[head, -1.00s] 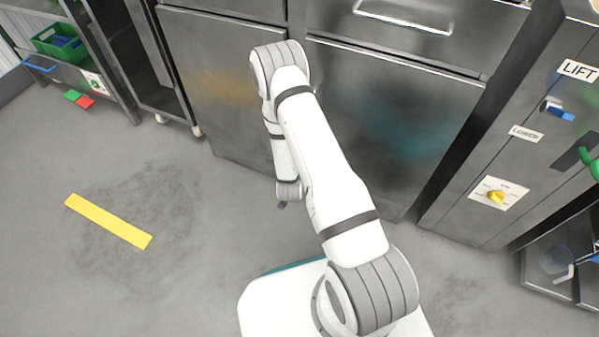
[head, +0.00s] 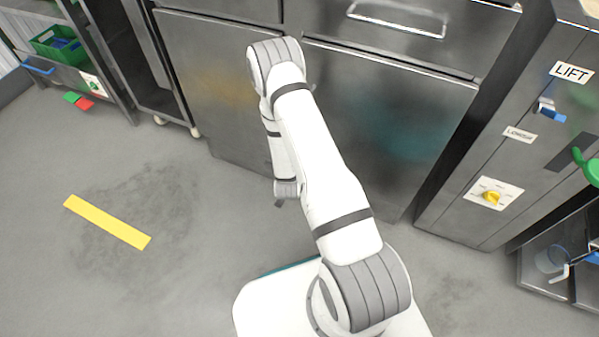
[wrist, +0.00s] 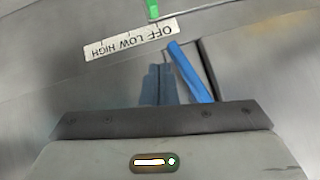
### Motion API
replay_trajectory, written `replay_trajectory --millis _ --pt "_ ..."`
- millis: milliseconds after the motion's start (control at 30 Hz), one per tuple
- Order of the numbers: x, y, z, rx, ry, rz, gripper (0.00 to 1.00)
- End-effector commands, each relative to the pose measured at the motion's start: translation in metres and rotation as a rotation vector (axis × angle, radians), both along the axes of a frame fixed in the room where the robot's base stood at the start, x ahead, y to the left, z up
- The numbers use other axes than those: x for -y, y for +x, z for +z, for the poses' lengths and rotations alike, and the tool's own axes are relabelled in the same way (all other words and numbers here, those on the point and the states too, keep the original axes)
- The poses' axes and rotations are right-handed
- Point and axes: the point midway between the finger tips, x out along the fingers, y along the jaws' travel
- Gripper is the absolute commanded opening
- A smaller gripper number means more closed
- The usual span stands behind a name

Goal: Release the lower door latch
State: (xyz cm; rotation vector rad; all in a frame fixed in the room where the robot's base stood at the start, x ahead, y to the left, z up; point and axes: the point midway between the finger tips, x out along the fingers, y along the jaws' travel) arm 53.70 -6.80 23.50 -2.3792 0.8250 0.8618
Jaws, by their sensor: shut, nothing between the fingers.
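My gripper (wrist: 160,72) is shut and empty in the wrist view, its fingers pointing up the picture. A blue bar (wrist: 190,72) slants just right of the fingers; I cannot tell whether they touch or whether it is the lower door latch. In the head view my gripper (head: 279,203) is mostly hidden; only a small dark tip shows at the low end of my arm. A blue lever (head: 549,112) sits on the steel cabinet at right, between the "LIFT" label (head: 571,73) and the "LOWER" label (head: 520,135).
An upside-down "OFF LOW HIGH" label (wrist: 130,40) and a green piece (wrist: 152,9) lie above the fingers. Steel doors (head: 390,130) stand behind my arm.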

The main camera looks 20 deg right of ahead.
Motion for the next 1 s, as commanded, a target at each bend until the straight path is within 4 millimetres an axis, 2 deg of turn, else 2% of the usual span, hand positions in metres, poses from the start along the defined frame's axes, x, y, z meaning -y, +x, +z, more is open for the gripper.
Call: replay_trajectory --millis 167,367,500,700,800,1000 --pt "0.004 -0.003 0.001 -0.001 0.000 0.001 0.00" --pt "0.027 -0.019 0.009 -0.002 0.000 -0.001 0.00" --pt "0.028 -0.053 0.017 -0.007 0.001 0.001 0.00" --pt "0.029 -0.093 0.023 -0.005 0.000 0.002 0.00" --pt "0.028 -0.106 0.024 -0.004 0.001 0.002 0.00" --pt "0.028 -0.117 0.025 -0.001 0.000 0.004 0.00"
